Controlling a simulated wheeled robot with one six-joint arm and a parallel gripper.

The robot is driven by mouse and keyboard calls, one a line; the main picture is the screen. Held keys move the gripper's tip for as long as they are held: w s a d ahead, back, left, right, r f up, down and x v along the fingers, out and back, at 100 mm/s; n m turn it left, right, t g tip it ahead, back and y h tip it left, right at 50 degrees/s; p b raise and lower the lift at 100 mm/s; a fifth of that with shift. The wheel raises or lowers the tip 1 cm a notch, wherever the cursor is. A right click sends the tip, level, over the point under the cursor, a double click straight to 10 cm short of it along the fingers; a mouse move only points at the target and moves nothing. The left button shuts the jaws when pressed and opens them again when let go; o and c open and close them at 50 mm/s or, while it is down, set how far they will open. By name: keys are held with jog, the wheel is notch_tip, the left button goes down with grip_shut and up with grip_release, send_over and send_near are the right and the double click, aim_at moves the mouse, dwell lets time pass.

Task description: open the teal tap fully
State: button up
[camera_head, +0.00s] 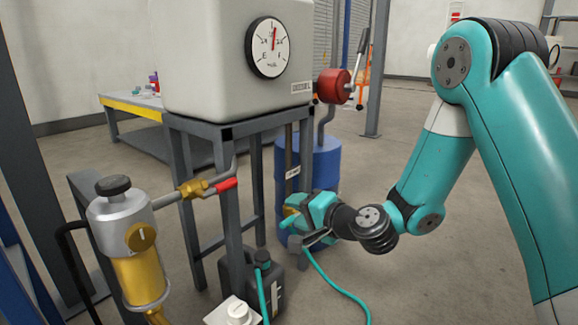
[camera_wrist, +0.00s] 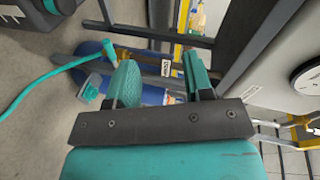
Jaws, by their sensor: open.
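The teal tap (camera_wrist: 108,50) shows in the wrist view as a teal handle on a brass fitting, just beyond and left of my gripper's left finger. Its lower end and how far it is turned are unclear. In the head view its teal and brass parts are mostly hidden by my gripper (camera_head: 296,217), which is in front of the blue drum. In the wrist view my gripper (camera_wrist: 160,62) is open, with its two teal fingers apart and nothing clearly held between them. I cannot tell whether a finger touches the tap.
A blue drum (camera_head: 318,160) stands behind my gripper. A teal hose (camera_head: 335,284) runs over the floor. A grey stand (camera_head: 228,215) carries a cream tank (camera_head: 205,60) with a gauge. A red-handled brass valve (camera_head: 225,184) and a dark can (camera_head: 272,275) are left. Floor at right is open.

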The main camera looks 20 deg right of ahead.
jog(key=s+a+r+n+g+y+p, duration=0.1)
jog(key=s+a+r+n+g+p, duration=0.1)
jog(key=r+p, duration=0.3)
jog(key=shift+s+a+r+n+y, duration=0.35)
jog(key=shift+a+r+n, duration=0.25)
jog(key=shift+r, duration=0.95)
